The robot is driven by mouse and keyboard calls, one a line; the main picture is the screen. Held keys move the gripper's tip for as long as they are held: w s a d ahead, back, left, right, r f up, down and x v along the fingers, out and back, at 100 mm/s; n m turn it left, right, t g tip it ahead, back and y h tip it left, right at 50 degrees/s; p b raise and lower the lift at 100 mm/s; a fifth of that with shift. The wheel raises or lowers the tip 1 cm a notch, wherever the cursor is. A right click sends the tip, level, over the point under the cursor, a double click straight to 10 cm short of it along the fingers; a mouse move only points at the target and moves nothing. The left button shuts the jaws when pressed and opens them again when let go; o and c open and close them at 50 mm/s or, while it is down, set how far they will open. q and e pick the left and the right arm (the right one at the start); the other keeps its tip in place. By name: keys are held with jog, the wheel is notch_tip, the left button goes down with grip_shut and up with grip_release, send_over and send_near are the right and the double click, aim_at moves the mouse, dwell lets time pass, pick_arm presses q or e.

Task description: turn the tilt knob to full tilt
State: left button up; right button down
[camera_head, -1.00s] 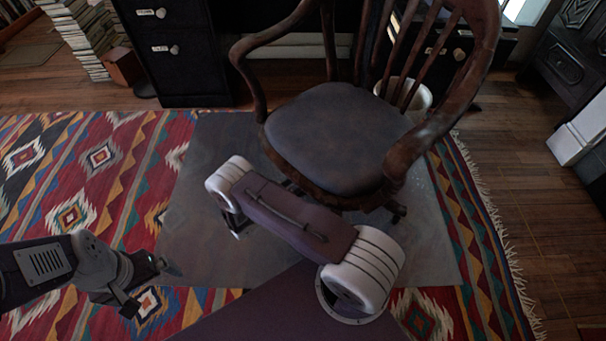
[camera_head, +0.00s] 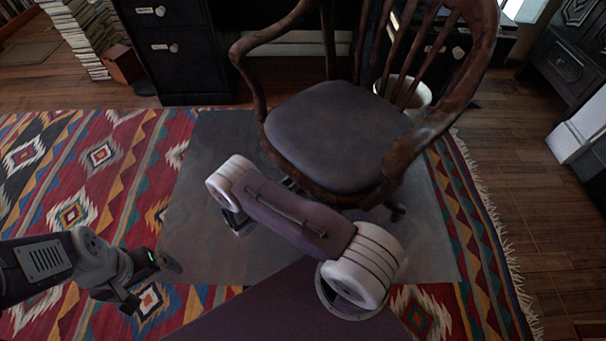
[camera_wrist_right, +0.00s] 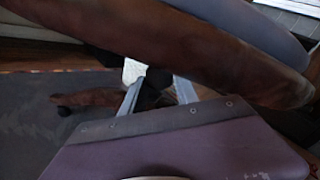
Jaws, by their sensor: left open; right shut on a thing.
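The wooden swivel chair (camera_head: 335,135) with a dark seat pad stands in front of the desk. In the right wrist view its wooden seat edge (camera_wrist_right: 200,45) crosses the top. My right gripper (camera_wrist_right: 157,92) is under the seat, shut on a small dark part that looks like the tilt knob (camera_wrist_right: 150,96). The knob's shape and angle are too dark to read. In the head view my right arm and the seat hide the knob and most of that gripper. My left gripper (camera_head: 150,283) is open and empty above the rug at the lower left.
A grey mat (camera_head: 200,215) lies under the chair on a patterned rug (camera_head: 85,165). A black drawer cabinet (camera_head: 180,70) stands behind at left, near stacked books (camera_head: 75,35). A white bin (camera_head: 415,95) is behind the chair. A chair leg with a caster (camera_wrist_right: 85,98) shows low down.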

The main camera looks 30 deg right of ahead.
jog(key=c, duration=0.9)
grip_release()
jog(key=shift+m, duration=0.3)
